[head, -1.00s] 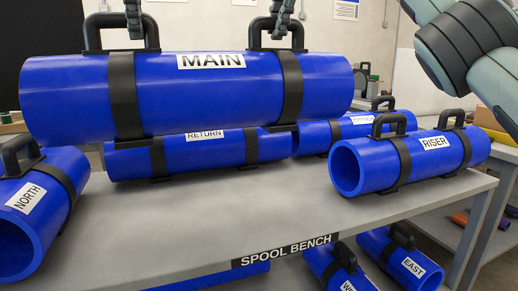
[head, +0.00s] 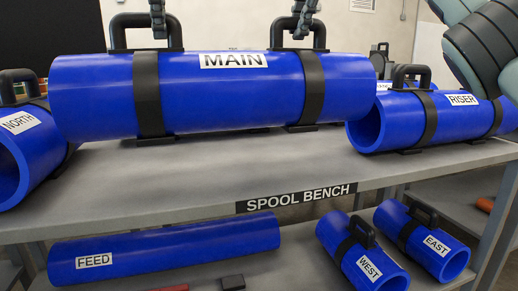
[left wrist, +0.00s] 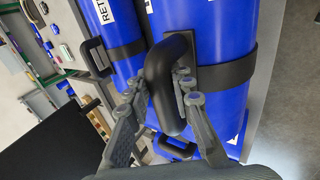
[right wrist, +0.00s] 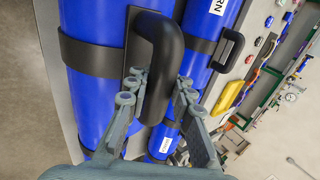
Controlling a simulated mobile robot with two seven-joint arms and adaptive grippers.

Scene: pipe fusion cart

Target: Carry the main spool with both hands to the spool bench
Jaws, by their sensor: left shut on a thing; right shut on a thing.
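The main spool (head: 220,100), a blue pipe labelled MAIN with two black straps and handles, lies level across the head view. My left gripper (head: 158,22) is shut on its left handle (head: 118,30); the left wrist view shows the fingers (left wrist: 160,100) on either side of a black handle. My right gripper (head: 302,20) is shut on the right handle (head: 320,36); the right wrist view shows its fingers (right wrist: 155,98) around that handle. The spool is over the top of the spool bench (head: 200,186). I cannot tell whether it touches the top.
The north spool (head: 35,145) lies left of the main spool and the riser spool (head: 400,125) right, its end close to main's in the picture. Feed (head: 170,255), west (head: 362,262) and east (head: 425,245) spools lie below. The bench top's front strip is clear.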

